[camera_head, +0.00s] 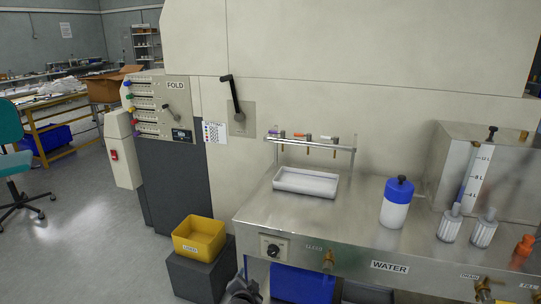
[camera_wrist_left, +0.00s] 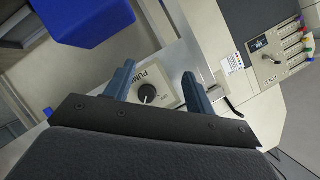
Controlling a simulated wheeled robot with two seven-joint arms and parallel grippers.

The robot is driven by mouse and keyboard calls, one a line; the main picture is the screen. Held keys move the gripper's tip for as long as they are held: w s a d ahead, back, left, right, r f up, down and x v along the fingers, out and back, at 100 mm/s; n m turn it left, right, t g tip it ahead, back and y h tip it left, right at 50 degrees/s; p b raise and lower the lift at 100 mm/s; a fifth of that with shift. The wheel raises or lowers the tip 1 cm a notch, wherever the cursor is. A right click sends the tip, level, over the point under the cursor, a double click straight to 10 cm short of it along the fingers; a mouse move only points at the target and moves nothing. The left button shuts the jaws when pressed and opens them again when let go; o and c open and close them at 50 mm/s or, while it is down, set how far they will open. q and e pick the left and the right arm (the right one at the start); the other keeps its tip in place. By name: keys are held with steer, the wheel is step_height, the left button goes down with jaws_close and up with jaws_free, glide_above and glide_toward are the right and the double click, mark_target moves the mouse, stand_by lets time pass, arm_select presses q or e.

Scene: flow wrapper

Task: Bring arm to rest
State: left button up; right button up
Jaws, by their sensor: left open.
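My left gripper (camera_head: 243,288) shows at the bottom edge of the head view, low in front of the bench and only partly in frame. In the left wrist view its two blue-grey fingers (camera_wrist_left: 158,72) are spread apart with nothing held between them. A black dial knob (camera_wrist_left: 147,94) on a panel marked PUMP appears between the fingers, beyond them. The same knob (camera_head: 272,249) is on the bench front in the head view. I cannot tell the exact gap between fingers and knob. My right gripper is not in view.
The steel bench (camera_head: 300,215) holds a white tray (camera_head: 306,181), a blue-capped bottle (camera_head: 397,202) and ribbed bottles (camera_head: 451,224). A yellow bin (camera_head: 200,236) sits on a dark block (camera_head: 199,276) at left. A blue crate (camera_head: 302,283) is under the bench. Open floor lies left.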

arm_select(q)
steer(key=s+a+r+n+g+p, duration=0.2)
steer(key=s+a+n+g, duration=0.15)
steer(key=s, duration=1.05)
steer(key=s+a+r+n+g+p, duration=0.25)
steer(key=s+g, duration=0.25)
steer(key=s, duration=0.8)
steer(key=s+f+n+g+h+p, duration=0.1)
steer(key=s+f+g+p, duration=0.1)
steer(key=s, duration=1.5)
step_height(320, 180, down, 2)
steer(key=shift+s+a+f+g, duration=0.2)
steer(key=shift+f+g, duration=0.05)
steer(key=shift+g, duration=0.2)
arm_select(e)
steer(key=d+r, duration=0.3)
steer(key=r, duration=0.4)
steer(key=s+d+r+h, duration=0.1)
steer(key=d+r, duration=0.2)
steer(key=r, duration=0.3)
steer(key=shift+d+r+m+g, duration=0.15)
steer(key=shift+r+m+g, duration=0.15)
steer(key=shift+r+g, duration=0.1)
